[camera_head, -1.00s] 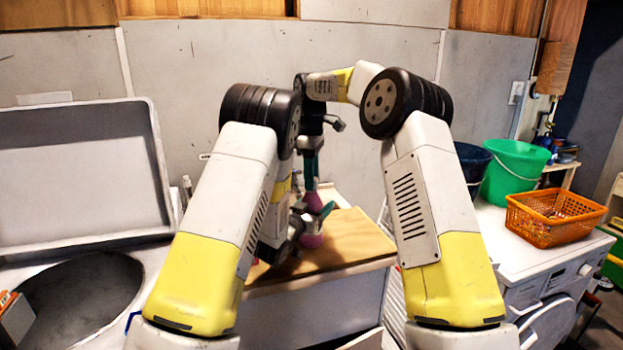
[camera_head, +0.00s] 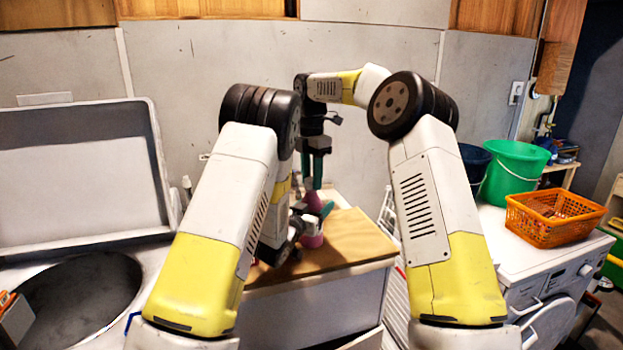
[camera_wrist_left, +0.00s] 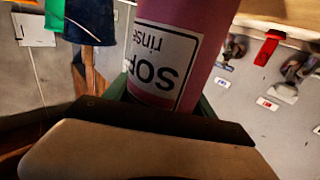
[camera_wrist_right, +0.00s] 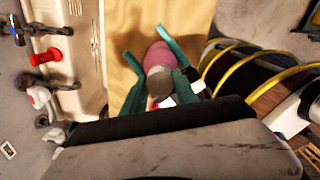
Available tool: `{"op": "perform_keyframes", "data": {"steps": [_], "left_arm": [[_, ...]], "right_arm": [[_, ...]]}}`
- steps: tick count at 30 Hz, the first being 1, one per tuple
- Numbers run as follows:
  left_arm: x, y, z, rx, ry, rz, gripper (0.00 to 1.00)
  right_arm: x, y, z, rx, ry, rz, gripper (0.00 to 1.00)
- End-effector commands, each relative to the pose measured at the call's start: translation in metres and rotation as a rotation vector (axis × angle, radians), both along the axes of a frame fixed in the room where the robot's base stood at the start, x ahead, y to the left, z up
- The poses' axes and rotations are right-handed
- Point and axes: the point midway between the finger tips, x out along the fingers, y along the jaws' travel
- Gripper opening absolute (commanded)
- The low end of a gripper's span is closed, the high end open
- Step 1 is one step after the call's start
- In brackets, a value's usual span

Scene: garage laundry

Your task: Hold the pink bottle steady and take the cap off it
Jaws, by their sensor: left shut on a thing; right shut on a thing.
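The pink bottle (camera_head: 312,241) stands upright above the wooden top, held at its body by my left gripper (camera_head: 316,222). In the left wrist view the pink bottle (camera_wrist_left: 190,55) fills the space between the fingers, its white label showing upside down. My right gripper (camera_head: 312,187) points down just above the bottle's top, its teal fingers shut. In the right wrist view a greyish cap (camera_wrist_right: 159,82) lies between the right fingers, with the pink bottle (camera_wrist_right: 157,56) directly beyond it. I cannot tell whether cap and bottle still touch.
The wooden top (camera_head: 350,235) has free room right of the bottle. A sink basin (camera_head: 80,300) is at left. A green bucket (camera_head: 515,165) and an orange basket (camera_head: 555,217) stand on the white machine (camera_head: 520,255) at right.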

Motion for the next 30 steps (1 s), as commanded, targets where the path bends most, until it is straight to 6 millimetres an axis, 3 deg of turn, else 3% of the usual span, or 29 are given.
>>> {"op": "perform_keyframes", "data": {"steps": [30], "left_arm": [[0.0, 0.0, 0.0, 0.0, 0.0, 0.0, 0.0]], "right_arm": [[0.0, 0.0, 0.022, 0.0, 0.0, -0.001, 0.0]]}}
